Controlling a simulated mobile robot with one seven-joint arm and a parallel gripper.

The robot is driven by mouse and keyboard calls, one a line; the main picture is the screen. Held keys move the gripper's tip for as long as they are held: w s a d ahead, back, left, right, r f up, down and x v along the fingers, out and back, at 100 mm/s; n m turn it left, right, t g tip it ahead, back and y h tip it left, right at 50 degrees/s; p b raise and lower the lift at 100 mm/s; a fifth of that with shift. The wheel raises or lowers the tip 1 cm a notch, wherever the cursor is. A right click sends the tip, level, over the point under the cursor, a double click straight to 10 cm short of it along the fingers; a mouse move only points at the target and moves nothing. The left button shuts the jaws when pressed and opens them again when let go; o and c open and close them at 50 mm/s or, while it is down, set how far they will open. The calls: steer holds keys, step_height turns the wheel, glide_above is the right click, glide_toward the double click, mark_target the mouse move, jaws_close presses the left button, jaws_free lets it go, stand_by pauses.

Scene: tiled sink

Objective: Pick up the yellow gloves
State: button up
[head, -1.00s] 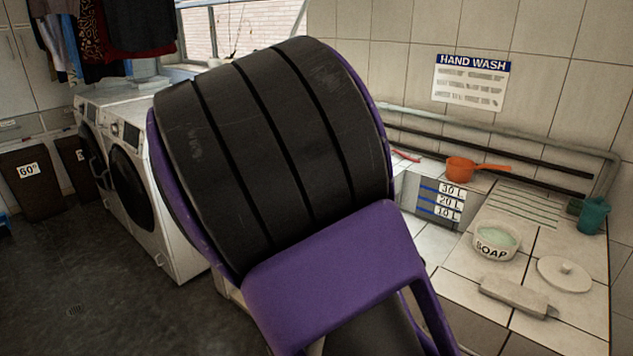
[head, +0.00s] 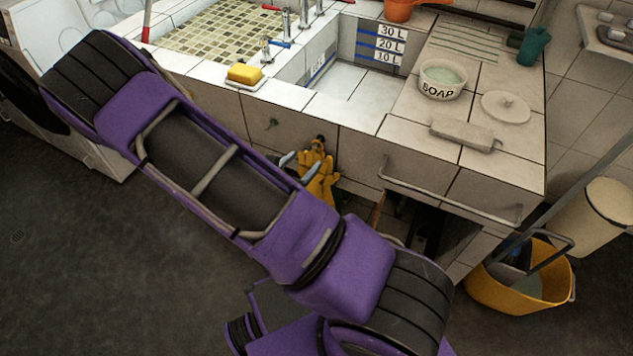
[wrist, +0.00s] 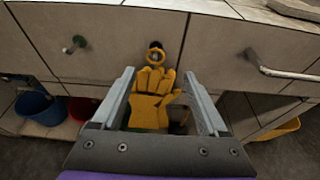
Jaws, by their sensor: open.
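The yellow gloves (head: 319,178) hang from a dark hook or knob on the tiled front of the sink counter. In the wrist view the gloves (wrist: 153,98) hang fingers up below a ring, between the two fingers of my gripper (wrist: 162,92). My gripper is open, with one grey finger to each side of the gloves, and I see no contact. In the head view the tips of my gripper (head: 298,160) show just left of the gloves, and my arm hides the rest of it. The lower part of the gloves is hidden in the wrist view.
A green knob (wrist: 75,44) is left of the gloves and a metal rail (wrist: 285,70) is right. Below are a blue bucket (wrist: 38,108) and a red one (wrist: 82,108). A yellow mop bucket (head: 520,290) stands at right. A yellow sponge (head: 244,74) lies on the counter edge.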

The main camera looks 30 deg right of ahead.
steer(key=x, duration=0.8)
steer(key=shift+w+f+b, duration=0.1)
steer(key=shift+w+b, duration=0.3)
steer(key=shift+w, duration=0.1)
steer(key=shift+a, duration=0.1)
jaws_close()
